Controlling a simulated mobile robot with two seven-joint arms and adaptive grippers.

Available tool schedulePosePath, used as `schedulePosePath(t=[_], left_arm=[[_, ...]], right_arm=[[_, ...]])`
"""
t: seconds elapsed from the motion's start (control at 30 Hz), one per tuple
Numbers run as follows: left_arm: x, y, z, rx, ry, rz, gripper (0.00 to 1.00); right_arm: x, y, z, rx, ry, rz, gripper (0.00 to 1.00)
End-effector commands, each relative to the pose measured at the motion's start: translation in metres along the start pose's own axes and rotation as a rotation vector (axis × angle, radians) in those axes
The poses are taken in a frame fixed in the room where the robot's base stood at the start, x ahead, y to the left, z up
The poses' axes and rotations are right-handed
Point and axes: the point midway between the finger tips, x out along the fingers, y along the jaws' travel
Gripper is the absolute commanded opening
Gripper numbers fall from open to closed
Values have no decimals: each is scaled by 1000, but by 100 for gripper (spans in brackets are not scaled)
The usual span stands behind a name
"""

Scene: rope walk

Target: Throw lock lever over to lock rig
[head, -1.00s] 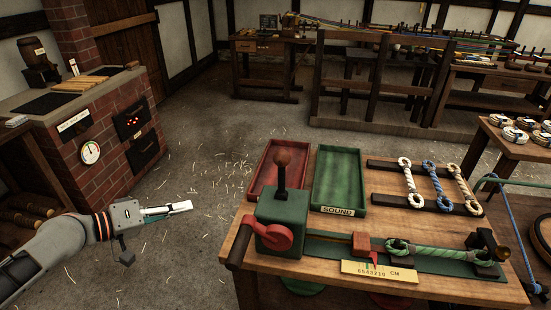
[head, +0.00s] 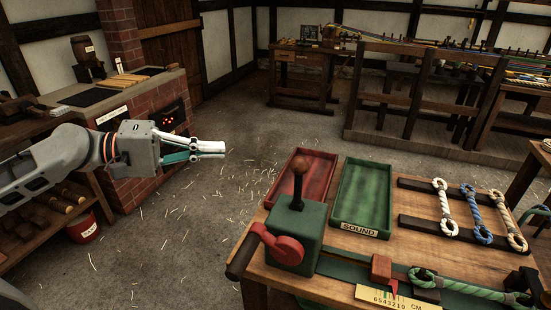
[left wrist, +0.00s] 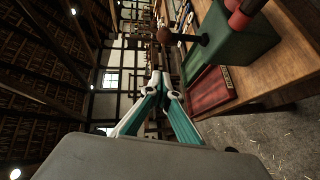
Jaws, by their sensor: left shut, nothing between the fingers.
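The rig on the wooden bench has a green box (head: 302,228) with an upright lever topped by a brown ball knob (head: 300,165). A red crank-like piece (head: 286,247) is on the box's front. A red slider block (head: 381,268) sits on the rail, and a green rope (head: 465,286) runs right from near it. My left gripper (head: 222,149) is shut and empty, in the air left of the knob and apart from it. In the left wrist view its fingertips (left wrist: 160,78) meet, with the knob (left wrist: 182,37) beyond. My right gripper is not in view.
Behind the rig lie a red tray (head: 318,158) and a green tray (head: 345,205) labelled SOUND. Looped rope samples (head: 474,215) lie on the bench at right. A brick stove (head: 135,189) stands at left. Straw-littered floor is clear between stove and bench.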

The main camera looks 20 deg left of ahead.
Motion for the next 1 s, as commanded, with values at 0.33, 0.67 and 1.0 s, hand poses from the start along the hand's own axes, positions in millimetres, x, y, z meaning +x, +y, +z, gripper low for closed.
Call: schedulePosePath(t=[0.33,0.67,1.0], left_arm=[[19,1,-1,2,1,3,0],[48,3,0,3,0,4,0],[103,6,0,4,-1,6,0]], right_arm=[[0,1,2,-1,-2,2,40],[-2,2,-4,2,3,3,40],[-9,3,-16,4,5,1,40]])
